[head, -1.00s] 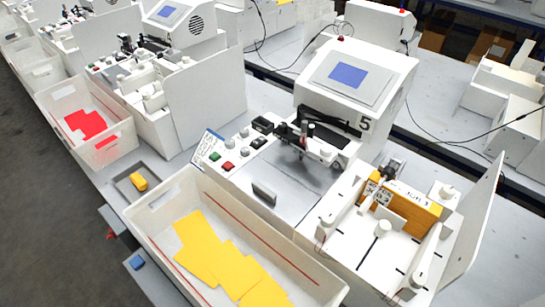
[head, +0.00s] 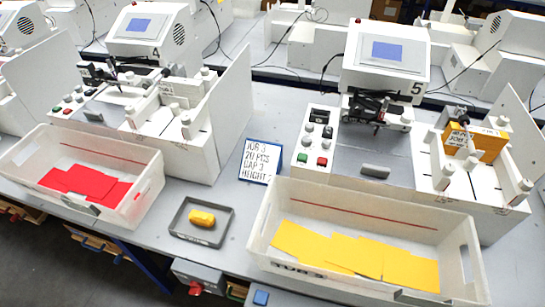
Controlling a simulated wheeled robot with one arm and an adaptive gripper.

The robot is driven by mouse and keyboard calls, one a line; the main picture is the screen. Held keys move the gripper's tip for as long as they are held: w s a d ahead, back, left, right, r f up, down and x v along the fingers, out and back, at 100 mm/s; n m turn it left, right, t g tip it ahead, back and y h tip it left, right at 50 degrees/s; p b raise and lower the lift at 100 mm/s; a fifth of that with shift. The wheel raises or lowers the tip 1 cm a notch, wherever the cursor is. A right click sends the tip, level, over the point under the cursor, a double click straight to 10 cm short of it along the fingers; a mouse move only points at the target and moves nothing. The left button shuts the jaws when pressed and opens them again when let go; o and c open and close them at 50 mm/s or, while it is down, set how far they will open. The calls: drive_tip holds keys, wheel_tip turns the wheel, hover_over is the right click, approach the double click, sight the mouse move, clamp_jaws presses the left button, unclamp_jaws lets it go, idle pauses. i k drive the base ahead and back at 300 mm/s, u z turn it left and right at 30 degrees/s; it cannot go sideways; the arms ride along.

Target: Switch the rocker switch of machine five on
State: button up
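Machine five (head: 386,62) is a white plotter with a blue screen and a "5" on its front, right of centre in the head view. Its white control panel (head: 312,143) stands at its left side. A black rectangular part (head: 320,114) at the panel's top looks like the rocker switch; its position is too small to tell. Below it are grey knobs, a green button (head: 302,157) and a red button (head: 322,161). My gripper is not in view.
A white tub (head: 275,240) with yellow sheets stands in front of machine five. Machine four (head: 140,28) and a tub with red sheets (head: 85,185) are further left.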

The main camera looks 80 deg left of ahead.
sight(328, 131)
drive_tip(key=k, duration=0.7)
drive_tip(key=u, duration=2)
drive_tip(key=i, duration=0.5)
drive_tip(key=u, duration=0.1)
